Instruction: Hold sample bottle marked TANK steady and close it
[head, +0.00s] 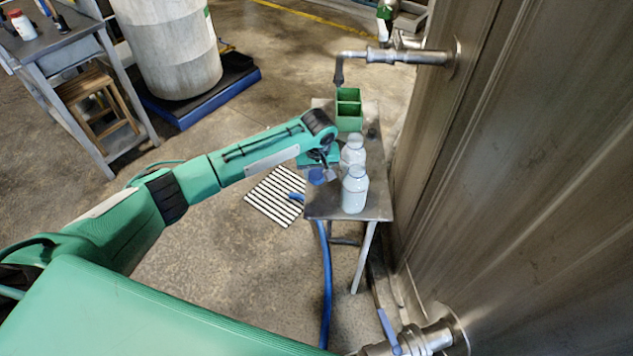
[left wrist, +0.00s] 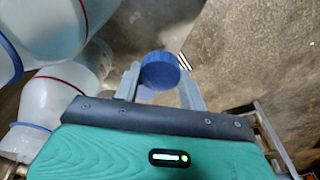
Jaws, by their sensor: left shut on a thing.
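Two whitish bottles stand upright on a small metal table (head: 378,205). The front bottle (head: 355,192) is near the table's front edge, and the rear bottle (head: 352,152) is just behind it. No TANK marking is readable on either. My left gripper (head: 322,174) is beside them on their left, low over the table's left side. It is shut on a blue cap (left wrist: 160,70), which sits between the two fingers in the left wrist view. The bottles (left wrist: 48,30) fill the left of that view, apart from the cap. My right gripper is in neither view.
A green two-compartment box (head: 349,110) stands at the back of the table, under a pipe outlet (head: 345,62). A large metal tank wall (head: 500,170) closes off the right. A blue hose (head: 326,280) hangs down in front. A floor grate (head: 274,196) lies left of the table.

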